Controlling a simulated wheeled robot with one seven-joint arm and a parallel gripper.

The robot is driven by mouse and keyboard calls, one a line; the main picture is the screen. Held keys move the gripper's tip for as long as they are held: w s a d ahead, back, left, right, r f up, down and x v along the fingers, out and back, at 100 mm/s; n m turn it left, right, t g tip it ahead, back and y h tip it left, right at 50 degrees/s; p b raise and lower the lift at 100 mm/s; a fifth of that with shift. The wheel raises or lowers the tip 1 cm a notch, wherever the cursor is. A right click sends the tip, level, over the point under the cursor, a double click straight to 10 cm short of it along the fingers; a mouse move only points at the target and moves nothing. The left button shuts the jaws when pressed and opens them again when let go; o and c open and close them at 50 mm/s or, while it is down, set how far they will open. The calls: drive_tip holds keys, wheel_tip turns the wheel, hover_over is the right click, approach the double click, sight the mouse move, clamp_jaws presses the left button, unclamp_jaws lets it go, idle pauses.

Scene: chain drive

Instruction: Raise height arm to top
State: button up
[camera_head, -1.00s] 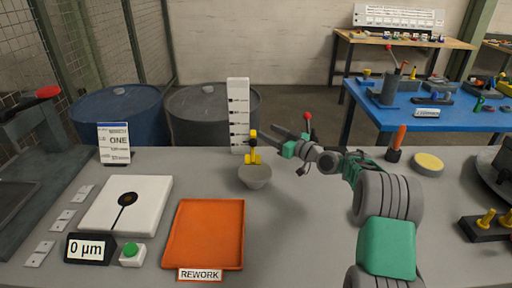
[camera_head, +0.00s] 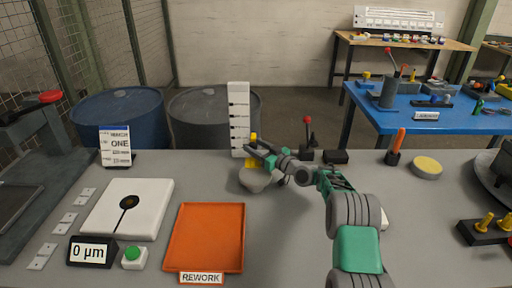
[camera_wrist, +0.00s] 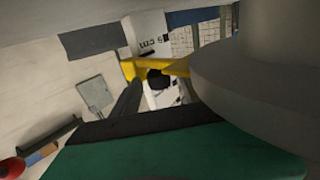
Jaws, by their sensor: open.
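A yellow arm (camera_head: 253,137) stands in front of a white upright scale post (camera_head: 239,112) with black marks. It is low on the post, just above a grey round bowl-like stand (camera_head: 254,180). In the wrist view the yellow arm (camera_wrist: 172,67) has a dark part at its middle, and the white post shows behind it. My gripper (camera_head: 255,152) is open, with its fingertips at the yellow arm and partly covering it. I cannot tell whether they touch it. In the wrist view a large grey round body (camera_wrist: 260,85) fills the right side, close to the gripper.
An orange REWORK tray (camera_head: 205,237), a white plate (camera_head: 127,208) and a 0 µm display (camera_head: 91,252) lie to the left. A red-knobbed lever (camera_head: 307,130) stands behind my arm. An orange-handled tool (camera_head: 396,146) and yellow-topped disc (camera_head: 427,167) are right.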

clamp_jaws()
idle(0.4)
idle(0.9)
